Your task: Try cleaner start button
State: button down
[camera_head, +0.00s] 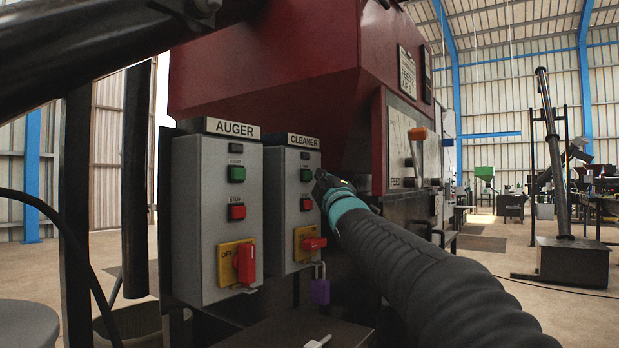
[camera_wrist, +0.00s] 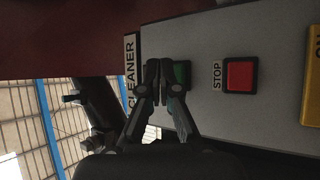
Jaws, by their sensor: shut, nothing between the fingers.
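The grey CLEANER box (camera_head: 283,231) stands right of the AUGER box in the head view. Its green start button (camera_head: 305,175) shows just left of my gripper (camera_head: 320,178). In the wrist view my gripper (camera_wrist: 158,66) is shut and empty, with its fingertips at the left edge of the green start button (camera_wrist: 181,75), partly covering it. I cannot tell whether the tips touch it. The red stop button (camera_wrist: 240,76) is to the right of it in the wrist view. A CLEANER label (camera_wrist: 131,75) lies left of the fingers.
The AUGER box (camera_head: 203,265) has its own green and red buttons and a red-handled switch (camera_head: 244,263). The cleaner's red switch (camera_head: 313,244) has a purple padlock (camera_head: 319,291) hanging below it. The red press hopper (camera_head: 270,80) rises behind.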

jog(key=s+d, duration=0.1)
jog(key=d, duration=0.1)
jog(key=s+d, duration=0.2)
dwell(0.5)
dwell(1.0)
